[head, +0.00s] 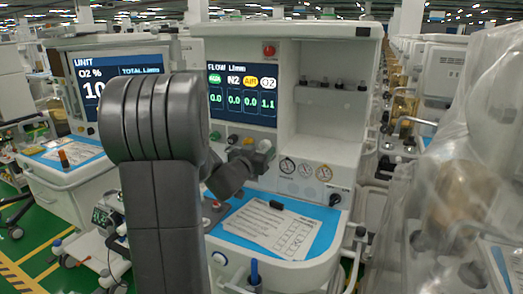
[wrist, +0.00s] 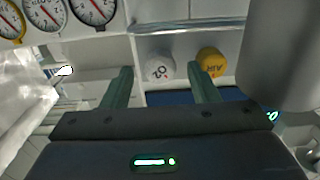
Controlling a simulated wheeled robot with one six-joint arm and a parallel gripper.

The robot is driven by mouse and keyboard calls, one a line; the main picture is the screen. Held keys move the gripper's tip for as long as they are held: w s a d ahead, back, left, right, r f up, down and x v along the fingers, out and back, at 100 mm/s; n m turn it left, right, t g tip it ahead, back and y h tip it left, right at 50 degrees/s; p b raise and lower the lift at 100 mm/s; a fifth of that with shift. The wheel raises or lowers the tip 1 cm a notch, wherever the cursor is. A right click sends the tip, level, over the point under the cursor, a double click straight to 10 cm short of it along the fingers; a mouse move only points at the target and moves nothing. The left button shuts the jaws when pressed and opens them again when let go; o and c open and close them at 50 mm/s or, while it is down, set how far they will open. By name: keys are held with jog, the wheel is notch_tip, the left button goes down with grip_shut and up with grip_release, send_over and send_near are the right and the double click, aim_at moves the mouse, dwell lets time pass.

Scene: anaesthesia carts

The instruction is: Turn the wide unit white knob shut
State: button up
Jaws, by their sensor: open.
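The white knob, marked O2 (wrist: 159,68), shows in the wrist view between the two green fingers of my gripper (wrist: 160,80). The fingers are open, one on each side of the knob, and gaps show beside it. I cannot tell how far the fingertips reach along it. In the head view my gripper (head: 262,152) is at the front panel of the wide unit (head: 318,135), below its flow screen (head: 242,94). The white knob is not clearly seen there. The screen reads 1.1 under O2 and 0.0 in the other columns.
A yellow AIR knob (wrist: 211,62) sits just right of the right finger in the wrist view. Round gauges (head: 305,170) are on the panel right of my gripper. A blue-topped work surface with a paper sheet (head: 270,228) lies below. Another cart (head: 75,165) stands left.

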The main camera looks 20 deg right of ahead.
jog(key=shift+w+d, duration=0.4)
jog(key=shift+d, duration=0.15)
jog(key=c, duration=1)
jog(key=shift+o, duration=0.2)
jog(key=shift+m, duration=0.3)
jog(key=m+b, duration=0.2)
jog(key=m, duration=0.1)
jog(key=shift+f+m, duration=0.1)
jog(key=shift+m, duration=0.3)
jog(key=shift+a+m+b, duration=0.1)
jog(key=shift+m+b, duration=1)
jog(key=shift+m, duration=1.1)
